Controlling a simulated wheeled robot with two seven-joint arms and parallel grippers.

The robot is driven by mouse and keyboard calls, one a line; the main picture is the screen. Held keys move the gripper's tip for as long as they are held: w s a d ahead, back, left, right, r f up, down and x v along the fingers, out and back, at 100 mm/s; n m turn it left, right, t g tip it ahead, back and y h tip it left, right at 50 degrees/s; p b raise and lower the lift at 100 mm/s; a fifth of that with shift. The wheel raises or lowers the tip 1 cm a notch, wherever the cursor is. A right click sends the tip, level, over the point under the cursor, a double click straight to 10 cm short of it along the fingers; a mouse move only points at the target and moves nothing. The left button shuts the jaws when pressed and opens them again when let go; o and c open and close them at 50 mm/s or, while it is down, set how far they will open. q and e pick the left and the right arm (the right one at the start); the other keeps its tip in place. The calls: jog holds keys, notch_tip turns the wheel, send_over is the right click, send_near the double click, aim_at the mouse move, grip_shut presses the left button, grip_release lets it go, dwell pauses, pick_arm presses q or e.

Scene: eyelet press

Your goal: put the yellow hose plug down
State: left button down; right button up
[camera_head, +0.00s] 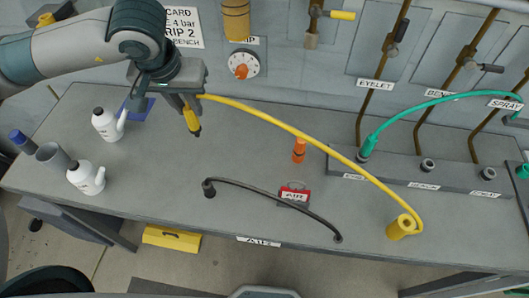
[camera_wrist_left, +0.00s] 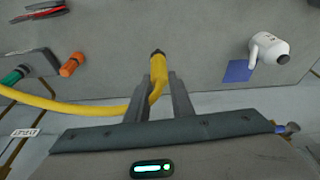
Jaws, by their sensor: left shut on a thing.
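The yellow hose plug (camera_head: 192,119) has a dark tip that points down. My left gripper (camera_head: 188,103) is shut on it and holds it over the back left of the grey bench (camera_head: 160,190), apart from the surface as far as I can tell. In the left wrist view the plug (camera_wrist_left: 158,72) sits between the two fingers. Its yellow hose (camera_head: 285,128) runs right across the bench to a yellow cylindrical fitting (camera_head: 401,227) near the front edge. My right gripper is not in view.
A blue square (camera_head: 140,106) and white bottles (camera_head: 106,124) (camera_head: 86,177) are at the left. An orange fitting (camera_head: 299,150), red tag (camera_head: 294,193) and black hose (camera_head: 280,191) are mid-bench. A labelled rail (camera_head: 395,163) with a green hose (camera_head: 420,108) stands at the back right.

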pick_arm(q)
jog(key=shift+w, duration=0.15)
jog(key=shift+s+r, duration=0.15)
jog(key=shift+s, duration=0.1)
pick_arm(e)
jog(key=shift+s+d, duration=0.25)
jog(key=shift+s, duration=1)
pick_arm(q)
jog(key=shift+d, duration=0.1)
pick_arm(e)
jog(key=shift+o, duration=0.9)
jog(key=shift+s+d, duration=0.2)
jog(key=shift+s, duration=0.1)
pick_arm(q)
jog(key=shift+d, duration=0.1)
jog(key=shift+w+d+f+m+b, duration=0.15)
jog(key=shift+d+f+m+b, duration=0.25)
jog(key=shift+b, duration=0.5)
jog(key=shift+f+b, duration=0.2)
jog(key=shift+b, duration=0.15)
jog(key=shift+a, duration=0.1)
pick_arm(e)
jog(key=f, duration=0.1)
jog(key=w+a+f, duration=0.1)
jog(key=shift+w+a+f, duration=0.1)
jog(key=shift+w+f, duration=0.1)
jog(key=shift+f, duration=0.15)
